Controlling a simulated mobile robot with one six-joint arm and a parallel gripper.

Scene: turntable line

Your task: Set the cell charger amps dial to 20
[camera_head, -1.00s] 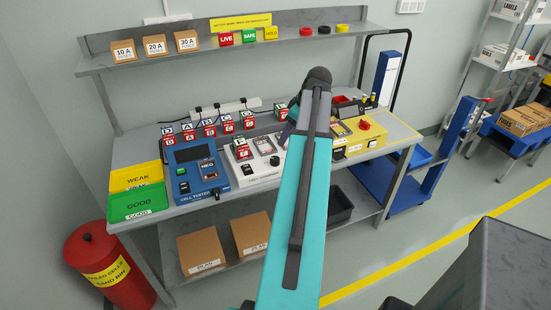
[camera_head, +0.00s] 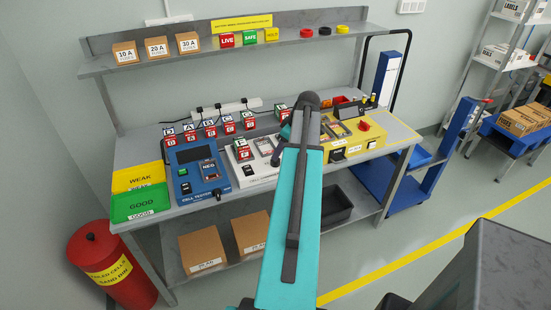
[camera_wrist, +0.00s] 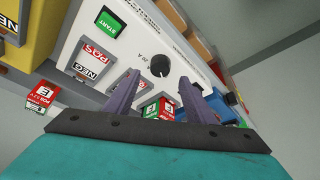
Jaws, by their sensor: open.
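The cell charger is a white panel (camera_head: 243,174) on the bench in the head view, partly hidden behind my arm. In the wrist view its white face (camera_wrist: 205,88) is close and tilted, with a green START button (camera_wrist: 105,22) and POS and NEG slots. The black round amps dial (camera_wrist: 160,66) sits on this face, with small markings around it; I cannot tell its setting. My gripper (camera_wrist: 158,80) is open, its two purple fingers to either side of the dial in the picture. I see no contact with the dial. In the head view my arm hides the gripper.
Left of the charger stands the blue cell tester (camera_head: 197,172); right of it a yellow unit (camera_head: 357,139) with a red knob. Labelled cells (camera_head: 210,128) line the back. WEAK (camera_head: 137,178) and GOOD (camera_head: 140,205) trays lie at the left end. A shelf (camera_head: 205,58) runs above.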

